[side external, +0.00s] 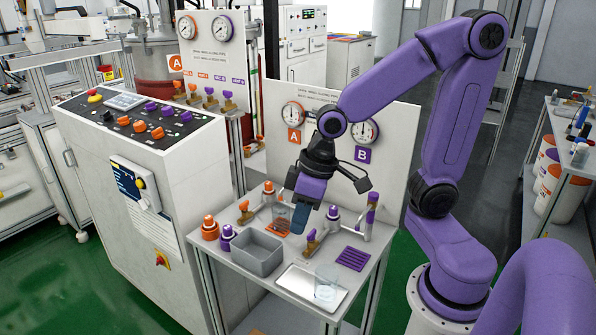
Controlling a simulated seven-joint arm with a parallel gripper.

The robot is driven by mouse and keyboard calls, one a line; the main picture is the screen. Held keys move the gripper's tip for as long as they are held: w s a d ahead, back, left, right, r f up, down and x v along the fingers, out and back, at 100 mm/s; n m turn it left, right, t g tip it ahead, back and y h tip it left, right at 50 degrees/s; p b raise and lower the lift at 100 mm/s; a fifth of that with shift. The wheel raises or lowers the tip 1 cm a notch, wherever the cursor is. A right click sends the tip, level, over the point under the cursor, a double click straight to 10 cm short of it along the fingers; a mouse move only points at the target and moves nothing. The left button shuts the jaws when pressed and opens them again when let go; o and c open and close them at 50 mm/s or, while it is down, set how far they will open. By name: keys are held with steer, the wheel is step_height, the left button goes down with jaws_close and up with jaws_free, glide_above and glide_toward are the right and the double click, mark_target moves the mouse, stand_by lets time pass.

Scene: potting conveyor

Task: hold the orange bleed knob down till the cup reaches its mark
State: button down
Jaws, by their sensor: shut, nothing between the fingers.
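My gripper (299,226) is shut and empty, pointing down over the small bench between the orange-marked and purple-marked fittings. An orange-topped knob (268,188) stands at the back left of the bench, apart from the fingers. An orange-handled valve (244,206) is left of it; I cannot tell for certain which is the bleed knob. A clear cup (279,214) stands left of my gripper on an orange slatted mat (279,233), partly hidden. Its mark and level are too small to read. Another clear cup (327,283) stands on a metal tray (298,291) in front.
A grey bin (259,256) stands front left, with orange (209,231) and purple (227,238) capped bottles beside it. A purple-topped knob (333,213), purple post (371,212) and purple mat (352,258) are at right. A gauge panel (340,132) stands behind.

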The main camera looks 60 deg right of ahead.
steer(key=w+d+r+m+t+h, duration=0.1)
steer(key=w+d+m+t, duration=0.1)
steer(key=w+d+m, duration=0.5)
steer(key=w+d+m+t, duration=0.25)
steer(key=w+d, duration=0.25)
steer(key=w, duration=0.4)
steer(key=w+d+m+t+h, duration=0.1)
steer(key=d+m, duration=0.3)
steer(key=d, duration=0.5)
steer(key=w+d+r+m+t+h, duration=0.1)
steer(key=w+d+m+h, duration=0.2)
steer(key=d, duration=0.7)
steer(key=shift+w+d+r+m+h, duration=0.3)
steer(key=shift+m+h, duration=0.3)
steer(key=shift+m, duration=0.45)
steer(key=shift+f, duration=0.25)
steer(key=shift+f, duration=4.25)
steer(key=shift+a+f, duration=0.1)
steer(key=shift+f, duration=0.35)
